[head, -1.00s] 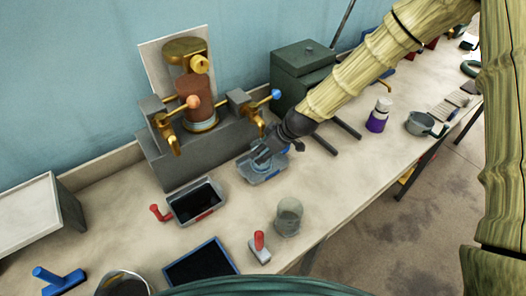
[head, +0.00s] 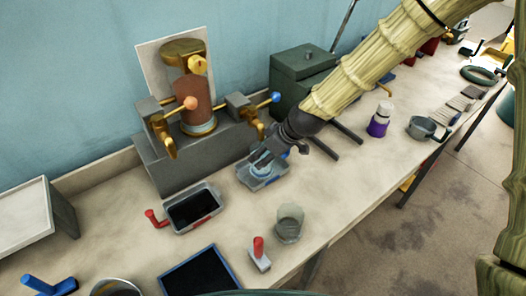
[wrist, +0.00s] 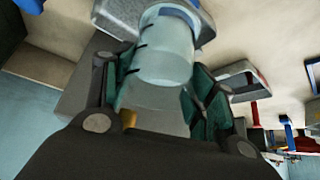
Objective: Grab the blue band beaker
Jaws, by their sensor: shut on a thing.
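The blue band beaker (wrist: 165,50) is a pale translucent cylinder between the fingers of my gripper (wrist: 160,95) in the wrist view. A blue part shows near its far end. In the head view the beaker (head: 261,170) is small and partly hidden by my gripper (head: 267,157), which reaches down to it from the upper right. My gripper is shut on the beaker. The beaker is at the grey tray with a blue handle (head: 271,181), in front of the brass tap machine. Whether its base touches the tray I cannot tell.
A grey tray with a red handle (head: 194,208) holds dark liquid to the left. The tap machine (head: 197,120) and green box (head: 300,75) stand behind. Bench between the clear beaker and purple bottle (head: 379,121) is free.

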